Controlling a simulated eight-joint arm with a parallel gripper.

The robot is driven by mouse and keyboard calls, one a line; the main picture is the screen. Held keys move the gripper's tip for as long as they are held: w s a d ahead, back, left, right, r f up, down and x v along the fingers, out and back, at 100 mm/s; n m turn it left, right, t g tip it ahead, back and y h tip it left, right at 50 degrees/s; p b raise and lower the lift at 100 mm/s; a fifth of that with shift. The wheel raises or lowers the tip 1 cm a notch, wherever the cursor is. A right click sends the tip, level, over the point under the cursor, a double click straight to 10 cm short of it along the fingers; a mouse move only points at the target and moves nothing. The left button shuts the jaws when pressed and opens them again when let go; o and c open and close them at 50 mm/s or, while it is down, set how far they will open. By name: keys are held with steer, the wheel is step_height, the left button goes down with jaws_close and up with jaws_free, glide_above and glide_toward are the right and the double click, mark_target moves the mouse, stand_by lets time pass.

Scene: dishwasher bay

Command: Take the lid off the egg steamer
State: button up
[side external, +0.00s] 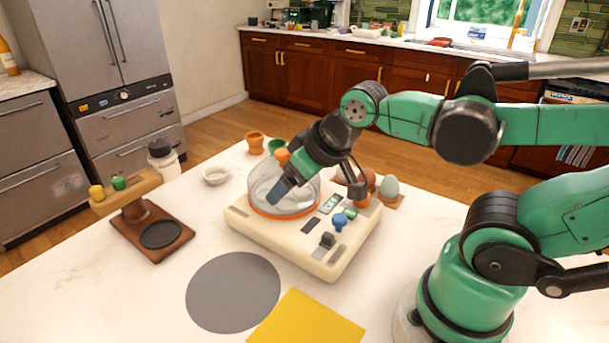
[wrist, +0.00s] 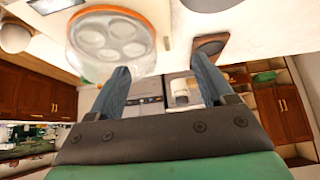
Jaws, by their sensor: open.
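The egg steamer (side external: 300,240) has a cream base with a control panel and stands on the white counter. Its clear domed lid (side external: 262,185) with an orange rim and orange knob (side external: 283,156) sits on the base. My gripper (side external: 315,193) is open and empty, with its fingers spread; one finger overlaps the dome in the side view. In the wrist view, the lid (wrist: 105,35) lies at upper left, beyond the left finger and not between the fingers of my gripper (wrist: 160,72). Round egg cups show through it. Contact between finger and lid cannot be told.
Eggs (side external: 390,187) stand on a holder behind the steamer. Orange (side external: 254,141) and green cups, a white bowl (side external: 215,175) and a shaker (side external: 162,158) are behind. A wooden stand (side external: 150,225) is at left. A grey mat (side external: 233,291) and yellow cloth (side external: 307,320) lie in front.

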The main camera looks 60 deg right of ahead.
mark_target(282, 151)
steer(key=w+d+r+m+g, duration=0.1)
steer(key=w, duration=0.1)
steer(key=w+d+r+m+g, duration=0.1)
steer(key=w+d+r+g, duration=0.1)
steer(key=shift+w+d+r, duration=0.1)
steer(key=shift+d+r, duration=0.1)
steer(key=w+d+g, duration=0.1)
steer(key=w+d+m+g, duration=0.2)
steer(key=d, duration=0.1)
steer(key=shift+w+r+g, duration=0.25)
steer(key=shift+w+g, duration=0.05)
steer(key=shift+w, duration=0.1)
steer(key=shift+w+d, duration=0.1)
steer(key=shift+d, duration=0.15)
steer(key=shift+m, duration=0.3)
steer(key=shift+f, duration=2.85)
jaws_close()
